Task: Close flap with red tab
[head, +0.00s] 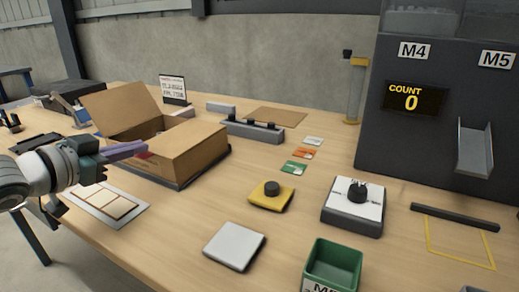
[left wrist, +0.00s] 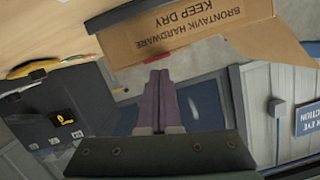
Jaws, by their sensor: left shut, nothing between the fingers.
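An open cardboard box (head: 192,158) stands on the left half of the table. One flap (head: 115,106) stands raised and tilted outward at its back left, and the right part of its top looks covered. My left gripper (head: 146,149) is shut and empty, its purple fingers reaching to the box's near left side. A small reddish patch shows by the fingertips; I cannot tell for sure that it is the red tab, or whether they touch. In the left wrist view the fingers (left wrist: 158,76) point toward cardboard (left wrist: 190,28) printed "BRONTAVIK HARDWARE KEEP DRY". My right gripper is not in view.
A framed tray (head: 108,206) lies below the left gripper. A yellow block with a black knob (head: 271,195), a white dial box (head: 353,205), a grey plate (head: 234,246) and a green bin (head: 333,263) stand to the right. A dark machine (head: 440,120) reads count 0.

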